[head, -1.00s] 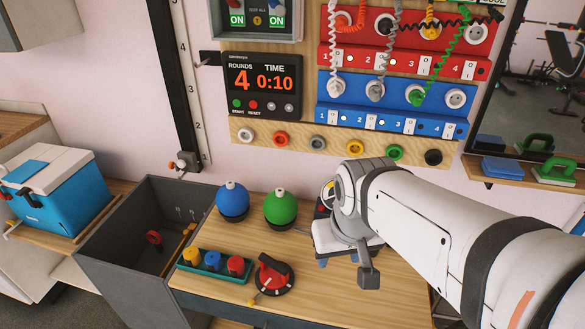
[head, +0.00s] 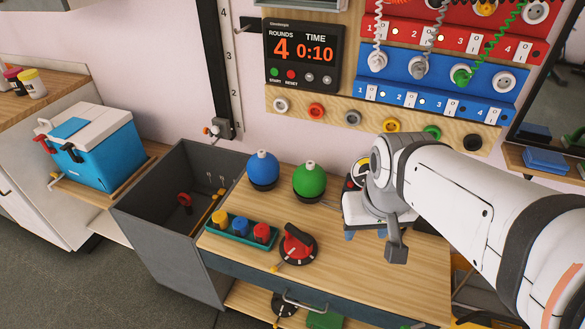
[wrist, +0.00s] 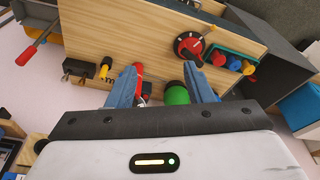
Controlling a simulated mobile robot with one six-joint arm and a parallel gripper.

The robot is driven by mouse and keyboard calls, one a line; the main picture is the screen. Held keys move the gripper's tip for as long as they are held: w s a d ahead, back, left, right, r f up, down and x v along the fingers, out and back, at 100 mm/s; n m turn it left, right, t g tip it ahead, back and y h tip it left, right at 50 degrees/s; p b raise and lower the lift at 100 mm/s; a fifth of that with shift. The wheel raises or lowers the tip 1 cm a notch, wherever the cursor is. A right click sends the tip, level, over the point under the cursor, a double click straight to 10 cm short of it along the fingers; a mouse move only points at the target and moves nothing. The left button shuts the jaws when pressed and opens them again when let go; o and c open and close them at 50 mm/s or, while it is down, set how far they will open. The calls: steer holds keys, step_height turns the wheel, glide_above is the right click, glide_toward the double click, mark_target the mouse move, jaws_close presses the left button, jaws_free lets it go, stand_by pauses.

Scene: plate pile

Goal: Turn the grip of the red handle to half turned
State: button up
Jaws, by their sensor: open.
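The red handle (head: 298,241) is a red grip on a round black dial with white marks, on the wooden bench top near its front edge. In the wrist view the red handle (wrist: 188,44) lies beyond my fingertips, up and slightly right. My gripper (head: 366,234) is right of the handle in the head view, apart from it. Its blue fingers (wrist: 161,84) are spread in the wrist view, with nothing held between them. The grip's exact angle against the marks is too small to read.
A teal tray (head: 241,242) with yellow, blue and red knobs sits left of the handle. A blue ball (head: 263,168) and a green ball (head: 309,179) stand behind it. An open grey bin (head: 150,215) adjoins the bench's left side. Bare wood lies right of the handle.

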steer(key=w+a+f+n, duration=0.2)
steer(key=w+f, duration=0.2)
steer(key=w, duration=0.5)
steer(key=n+g+h+b, duration=0.1)
steer(key=n+h, duration=0.1)
steer(key=n, duration=0.5)
glide_above(297, 231)
steer(key=s+a, duration=0.1)
steer(key=s+a+x, duration=0.1)
steer(key=a+x, duration=0.1)
steer(key=x, duration=0.8)
steer(key=s+a+f+x, duration=0.1)
steer(key=s+x, duration=0.1)
steer(key=x, duration=1.4)
steer(key=shift+w+a+f, duration=0.1)
steer(key=shift+a+f, duration=0.25)
steer(key=shift+f, duration=0.05)
steer(key=shift+c, duration=0.4)
steer(key=c, duration=0.9)
